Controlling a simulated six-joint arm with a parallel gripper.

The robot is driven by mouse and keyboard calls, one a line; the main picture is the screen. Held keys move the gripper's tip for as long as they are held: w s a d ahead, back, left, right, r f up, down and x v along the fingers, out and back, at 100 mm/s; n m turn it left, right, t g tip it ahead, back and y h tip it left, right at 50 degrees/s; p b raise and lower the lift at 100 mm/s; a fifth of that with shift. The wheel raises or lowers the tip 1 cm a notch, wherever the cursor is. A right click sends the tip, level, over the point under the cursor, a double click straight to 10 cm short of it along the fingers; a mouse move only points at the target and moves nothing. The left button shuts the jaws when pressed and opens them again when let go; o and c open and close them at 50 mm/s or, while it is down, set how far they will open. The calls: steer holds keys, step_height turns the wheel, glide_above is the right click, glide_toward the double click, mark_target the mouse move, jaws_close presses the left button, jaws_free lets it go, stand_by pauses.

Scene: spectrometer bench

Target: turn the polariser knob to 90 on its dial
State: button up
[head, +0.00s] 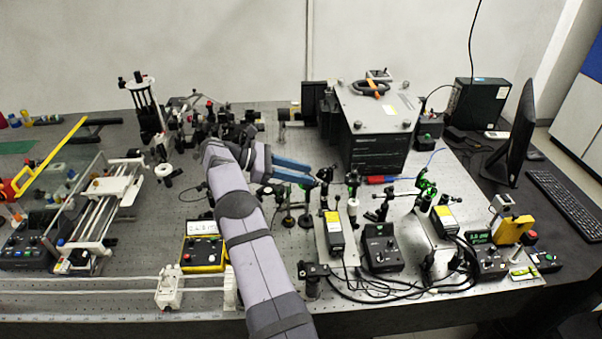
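My gripper (312,175) reaches right over the middle of the bench, with two blue fingers. The fingers look a little apart, with a narrow gap between them. Just beyond the fingertips is a small black post-mounted optic (325,174). I cannot tell whether the fingertips touch it. No dial markings or knob setting can be read at this size, so I cannot tell for certain which mount carries the polariser knob.
Several post-mounted optics stand right of the gripper, near a black control box (380,247) with cables. A large grey-topped instrument (376,113) stands behind. A yellow-cased meter (203,254) lies left of my arm. The perforated bench (130,285) has bare patches at left.

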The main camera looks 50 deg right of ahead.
steer(key=shift+r, duration=0.1)
step_height(320, 180, up, 10)
stand_by(0.5)
